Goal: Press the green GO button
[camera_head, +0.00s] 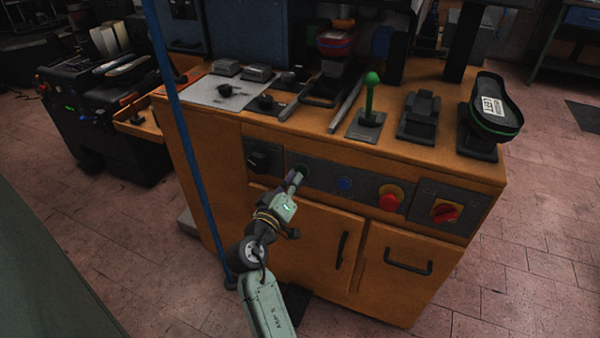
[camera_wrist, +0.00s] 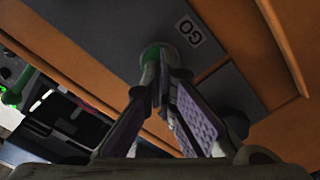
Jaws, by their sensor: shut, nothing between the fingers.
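The green GO button (camera_wrist: 153,52) is a round green cap on the dark control panel, beside a white GO label (camera_wrist: 187,29) in the wrist view. My gripper (camera_wrist: 163,72) is shut and empty, with its fingertips right at the button and covering part of it. I cannot tell whether they touch it. In the head view my gripper (camera_head: 298,175) points at the left part of the panel, and only a dark green edge of the button (camera_head: 303,167) shows past the fingertips.
The panel (camera_head: 325,178) on the orange cabinet also has a blue button (camera_head: 344,184), a red knob on yellow (camera_head: 390,198) and a red rotary switch (camera_head: 445,212). A green-knobbed lever (camera_head: 370,95) stands on top. A blue pole (camera_head: 188,150) stands left of my arm.

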